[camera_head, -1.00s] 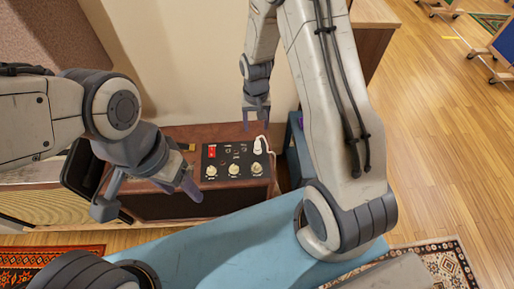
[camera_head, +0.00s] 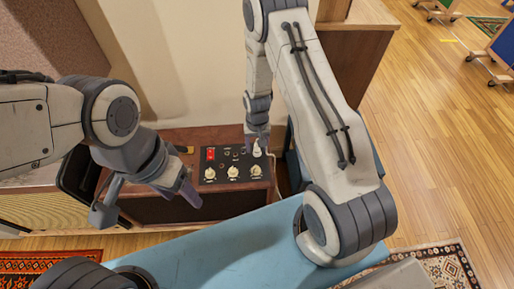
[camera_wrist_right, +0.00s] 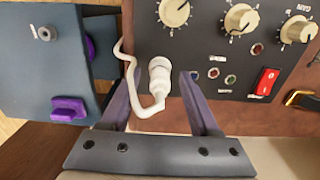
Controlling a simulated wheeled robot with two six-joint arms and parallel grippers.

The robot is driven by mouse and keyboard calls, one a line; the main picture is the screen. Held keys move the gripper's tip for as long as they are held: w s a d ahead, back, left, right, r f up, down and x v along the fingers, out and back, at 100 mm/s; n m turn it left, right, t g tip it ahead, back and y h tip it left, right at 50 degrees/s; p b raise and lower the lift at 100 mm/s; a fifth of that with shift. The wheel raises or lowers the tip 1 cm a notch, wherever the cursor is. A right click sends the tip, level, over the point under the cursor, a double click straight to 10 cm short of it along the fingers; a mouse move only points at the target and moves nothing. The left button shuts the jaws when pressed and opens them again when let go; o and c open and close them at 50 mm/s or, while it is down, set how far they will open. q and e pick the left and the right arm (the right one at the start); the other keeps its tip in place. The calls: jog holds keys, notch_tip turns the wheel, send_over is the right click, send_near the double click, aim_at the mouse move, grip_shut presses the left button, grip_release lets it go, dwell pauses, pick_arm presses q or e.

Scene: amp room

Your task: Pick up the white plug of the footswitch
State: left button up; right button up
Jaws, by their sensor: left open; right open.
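The white plug (camera_wrist_right: 160,75) stands in the black control panel of the amp, with its white cable looping beside it in the right wrist view. In the head view the plug (camera_head: 257,150) is partly hidden by my right gripper (camera_head: 257,143). In the right wrist view my right gripper (camera_wrist_right: 158,85) is open, its two purple fingers on either side of the plug and cable; I cannot tell whether they touch. My left gripper (camera_head: 150,208) is open and empty, in front of the amp's left part. The amp (camera_head: 155,210) is a brown box.
The panel (camera_wrist_right: 215,50) carries cream knobs (camera_wrist_right: 240,18), small jacks and a red switch (camera_wrist_right: 268,80). A blue-grey box (camera_wrist_right: 45,75) with purple parts stands beside the amp. A blue surface (camera_head: 220,245) lies in front.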

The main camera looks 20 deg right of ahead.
grip_shut()
jog(key=shift+r, duration=0.2)
